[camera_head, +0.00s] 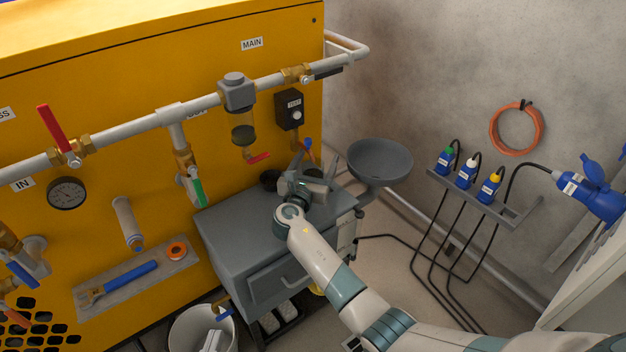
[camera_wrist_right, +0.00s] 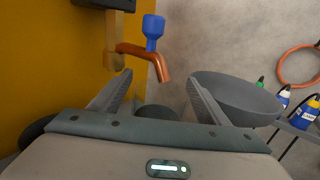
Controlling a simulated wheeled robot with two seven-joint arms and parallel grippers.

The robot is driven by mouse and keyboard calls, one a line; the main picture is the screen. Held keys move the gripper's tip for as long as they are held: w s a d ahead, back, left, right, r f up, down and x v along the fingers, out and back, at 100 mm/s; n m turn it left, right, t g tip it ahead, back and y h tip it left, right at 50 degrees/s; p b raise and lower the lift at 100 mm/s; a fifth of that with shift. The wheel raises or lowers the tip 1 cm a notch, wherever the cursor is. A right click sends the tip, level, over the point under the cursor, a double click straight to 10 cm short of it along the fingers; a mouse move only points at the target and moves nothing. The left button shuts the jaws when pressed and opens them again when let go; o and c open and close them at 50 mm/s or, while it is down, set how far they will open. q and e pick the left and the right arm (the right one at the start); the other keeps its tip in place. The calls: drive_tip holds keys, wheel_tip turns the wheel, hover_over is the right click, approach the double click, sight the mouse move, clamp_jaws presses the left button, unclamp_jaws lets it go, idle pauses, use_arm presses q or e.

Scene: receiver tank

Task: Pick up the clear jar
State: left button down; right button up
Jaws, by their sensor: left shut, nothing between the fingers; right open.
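My right gripper (camera_head: 317,162) is open over the far end of the grey cabinet top (camera_head: 235,235). In the right wrist view its two fingers (camera_wrist_right: 160,82) are spread, with nothing gripped. A dim grey rounded thing (camera_wrist_right: 157,112) shows low between the fingers, partly hidden by the gripper's body. It may be the clear jar, but I cannot tell. A copper spout (camera_wrist_right: 150,58) with a blue handle (camera_wrist_right: 153,30) is above and beyond the fingers. In the head view the gripper covers the spot below this tap. My left gripper is not in view.
A dark cup (camera_head: 270,180) stands on the cabinet left of the gripper. A grey round bowl (camera_head: 380,160) is close on the right. The yellow tank wall (camera_head: 100,100), with its pipe and filter (camera_head: 240,110), rises behind.

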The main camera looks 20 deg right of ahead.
drive_tip(key=c, duration=1.2)
drive_tip(key=shift+c, duration=0.2)
